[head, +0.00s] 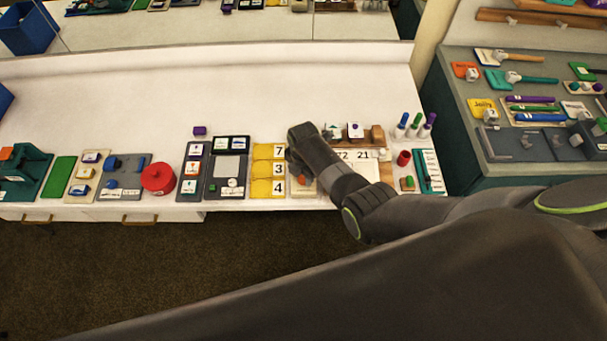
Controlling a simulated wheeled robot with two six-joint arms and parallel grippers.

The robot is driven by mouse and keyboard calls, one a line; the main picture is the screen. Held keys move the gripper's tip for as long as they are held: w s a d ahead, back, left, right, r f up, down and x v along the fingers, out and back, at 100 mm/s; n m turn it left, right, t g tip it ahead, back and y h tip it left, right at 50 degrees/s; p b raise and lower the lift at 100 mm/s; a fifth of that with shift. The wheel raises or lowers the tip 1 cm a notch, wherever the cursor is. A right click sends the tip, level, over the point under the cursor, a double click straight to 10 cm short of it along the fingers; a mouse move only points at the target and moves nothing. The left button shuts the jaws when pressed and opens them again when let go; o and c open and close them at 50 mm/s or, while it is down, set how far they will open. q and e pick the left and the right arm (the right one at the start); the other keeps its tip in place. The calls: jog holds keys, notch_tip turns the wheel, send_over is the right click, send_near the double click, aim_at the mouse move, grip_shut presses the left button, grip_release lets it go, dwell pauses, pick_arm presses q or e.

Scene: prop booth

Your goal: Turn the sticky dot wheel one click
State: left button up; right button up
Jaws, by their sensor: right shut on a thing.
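A pale panel (300,188) stands near the front edge of the white counter, with a small orange part (302,180) on it. My right arm comes in from the right, and its gripper (299,170) points down at this panel. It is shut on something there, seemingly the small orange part. My own wrist hides the fingertips and much of the panel, so the exact hold does not show. I cannot make out for certain which thing is the sticky dot wheel. My left gripper is not in view.
A yellow number board (268,170) stands just left of the gripper. A wooden rack with cards (355,132) and upright markers (416,125) are to the right. The back of the counter (200,90) is mostly clear.

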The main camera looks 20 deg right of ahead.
aim_at(303, 178)
dwell(0.5)
jog(key=o, duration=1)
jog(key=shift+c, duration=0.2)
jog(key=shift+r, duration=0.1)
jog(key=shift+r+b, duration=0.3)
jog(key=shift+r, duration=0.6)
notch_tip(303, 178, up, 15)
jog(key=b, duration=0.1)
jog(key=shift+r, duration=0.2)
